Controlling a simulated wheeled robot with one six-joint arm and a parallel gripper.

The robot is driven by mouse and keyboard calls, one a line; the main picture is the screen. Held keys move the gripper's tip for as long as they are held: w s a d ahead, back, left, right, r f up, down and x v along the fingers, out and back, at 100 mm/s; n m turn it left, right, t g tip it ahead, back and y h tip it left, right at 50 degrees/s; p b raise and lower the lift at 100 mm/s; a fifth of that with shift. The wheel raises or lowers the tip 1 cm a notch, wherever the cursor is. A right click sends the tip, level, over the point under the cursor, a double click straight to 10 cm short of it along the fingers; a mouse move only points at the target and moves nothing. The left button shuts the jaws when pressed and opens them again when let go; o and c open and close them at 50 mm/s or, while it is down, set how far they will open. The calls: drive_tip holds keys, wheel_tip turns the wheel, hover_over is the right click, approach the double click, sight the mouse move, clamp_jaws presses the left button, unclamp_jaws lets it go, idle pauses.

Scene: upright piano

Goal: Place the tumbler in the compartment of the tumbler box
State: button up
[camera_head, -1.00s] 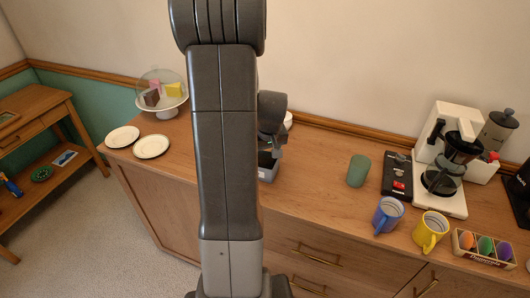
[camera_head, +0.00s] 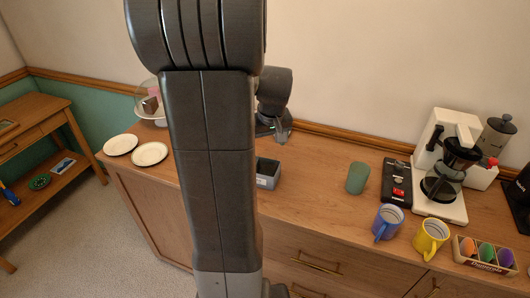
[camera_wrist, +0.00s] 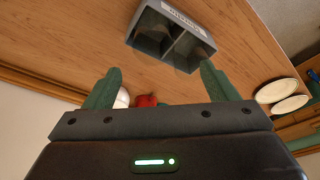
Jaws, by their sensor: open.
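The green tumbler (camera_head: 358,178) stands upright on the wooden cabinet top, right of the grey tumbler box (camera_head: 268,182). In the wrist view the box (camera_wrist: 186,20) shows a pale label on one side and a divider between two compartments. No tumbler is clear inside it, though the compartments are dim. My gripper (camera_head: 280,132) is beyond the box in the head view, partly behind my arm. In the wrist view my gripper (camera_wrist: 160,88) has its two fingers wide apart with nothing between them. The box lies ahead of the fingertips, apart from them.
Right of the tumbler are a black device (camera_head: 396,180), a coffee maker (camera_head: 440,195), a blue mug (camera_head: 387,222), a yellow mug (camera_head: 430,238) and an egg holder (camera_head: 485,254). Two white plates (camera_head: 150,153) lie at left. A red object (camera_wrist: 147,101) shows behind my gripper.

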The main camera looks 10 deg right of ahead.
drive_tip(key=shift+v, duration=1.4)
